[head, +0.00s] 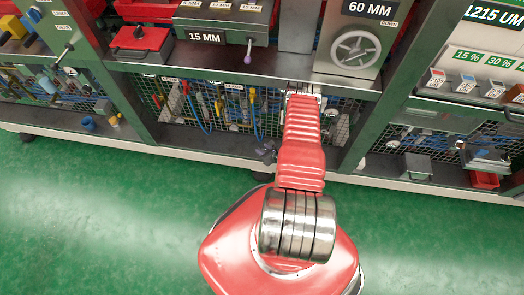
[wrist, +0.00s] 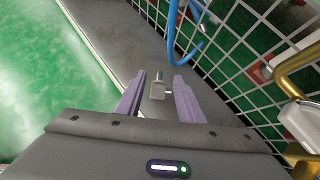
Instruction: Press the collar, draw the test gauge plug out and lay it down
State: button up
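In the wrist view, the two purple fingers of my gripper (wrist: 159,97) are spread apart. A small metallic plug-like piece (wrist: 157,89) shows between and just beyond them, over a grey ledge (wrist: 120,40). It appears to lie on the ledge, with a gap to each finger. A blue hose (wrist: 172,38) hangs above and to the right of the plug; I cannot make out a collar on it.
A wire mesh (wrist: 245,60) stands along the right of the ledge, with a brass-coloured bent pipe (wrist: 290,75) near it. Green floor (wrist: 35,80) lies beyond the ledge's left edge. In the head view, coloured hoses (head: 205,105) hang in the bay under a grey shelf (head: 200,75).

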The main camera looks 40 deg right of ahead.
jog(key=shift+o, duration=0.6)
jog(key=shift+r, duration=0.1)
jog(key=v, duration=1.3)
jog(key=shift+s+r, duration=0.2)
jog(key=shift+s, duration=0.1)
dwell(0.5)
